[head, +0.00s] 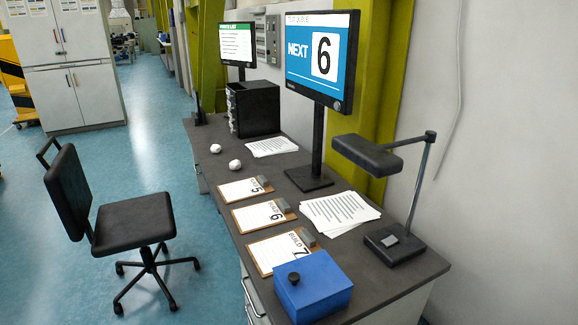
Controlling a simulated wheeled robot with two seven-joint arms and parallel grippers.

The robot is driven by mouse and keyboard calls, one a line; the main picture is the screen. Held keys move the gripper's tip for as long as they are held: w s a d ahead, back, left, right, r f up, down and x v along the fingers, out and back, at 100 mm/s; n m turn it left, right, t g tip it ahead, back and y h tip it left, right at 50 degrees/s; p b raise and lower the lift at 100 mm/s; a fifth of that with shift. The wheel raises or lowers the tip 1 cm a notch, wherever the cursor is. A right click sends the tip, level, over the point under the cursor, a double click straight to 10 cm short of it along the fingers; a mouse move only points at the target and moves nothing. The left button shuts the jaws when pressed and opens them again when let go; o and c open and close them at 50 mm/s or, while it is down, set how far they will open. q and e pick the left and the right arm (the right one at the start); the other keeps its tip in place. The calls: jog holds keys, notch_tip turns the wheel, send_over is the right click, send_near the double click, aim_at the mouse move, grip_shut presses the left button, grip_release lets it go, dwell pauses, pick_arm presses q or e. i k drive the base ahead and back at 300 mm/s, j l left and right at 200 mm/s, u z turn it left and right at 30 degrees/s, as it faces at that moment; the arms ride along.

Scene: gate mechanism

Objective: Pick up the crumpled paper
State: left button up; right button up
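Two small white crumpled paper balls lie on the dark grey desk (205,180), near its left edge. The farther crumpled paper (215,148) sits in front of the black drawer box. The nearer crumpled paper (235,164) lies a little closer, just beyond the clipboard marked 5. Both rest on the bare desk top, apart from each other. Neither of my grippers is in the head view.
Clipboards 5 (243,189), 6 (262,215) and 7 (281,250) line the front edge. A blue box (312,292), desk lamp (366,154), monitor showing 6 (318,58) and black drawer box (253,108) stand on the desk. A black chair (132,222) stands left on open blue floor.

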aim_at(235, 165)
jog(key=i+j+z, duration=0.2)
jog(key=z, duration=0.2)
jog(key=i+j+z, duration=0.1)
jog(key=j+z, duration=0.3)
jog(key=i+j+z, duration=0.1)
jog(key=j+z, duration=0.35)
